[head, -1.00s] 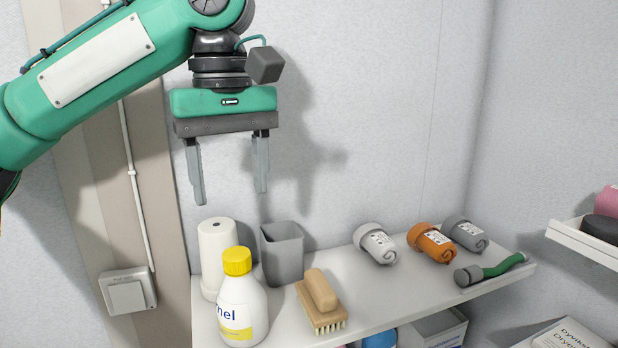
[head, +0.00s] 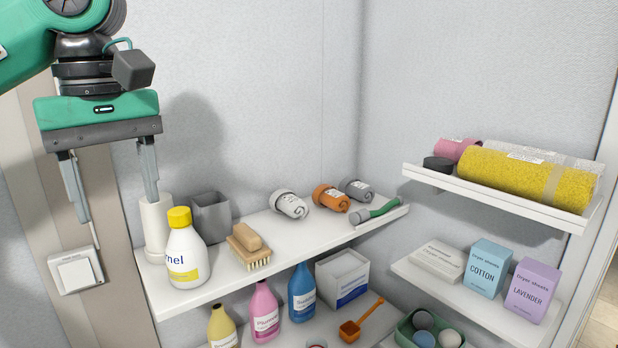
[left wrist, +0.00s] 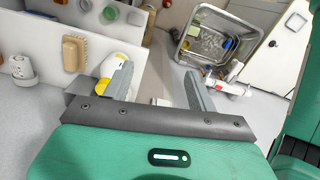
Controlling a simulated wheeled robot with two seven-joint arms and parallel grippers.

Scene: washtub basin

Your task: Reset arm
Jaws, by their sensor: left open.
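My left gripper (head: 118,203) is open and empty. In the head view it hangs at the left with both fingers pointing down, above and left of the upper shelf. Its right fingertip overlaps the white cylinder (head: 155,228) in the picture. In the left wrist view, the open fingers of my left gripper (left wrist: 157,85) show with nothing between their tips that they hold. The yellow-capped bottle (left wrist: 122,66) is partly behind the left finger there. My right gripper is not in view.
The upper shelf (head: 300,245) holds the yellow-capped bottle (head: 186,255), grey cup (head: 211,217), brush (head: 249,246) and several rolled items. Bottles and an orange scoop (head: 360,320) stand below. Side shelves (head: 500,197) hold rolls and boxes. A metal basin (left wrist: 213,40) shows in the wrist view.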

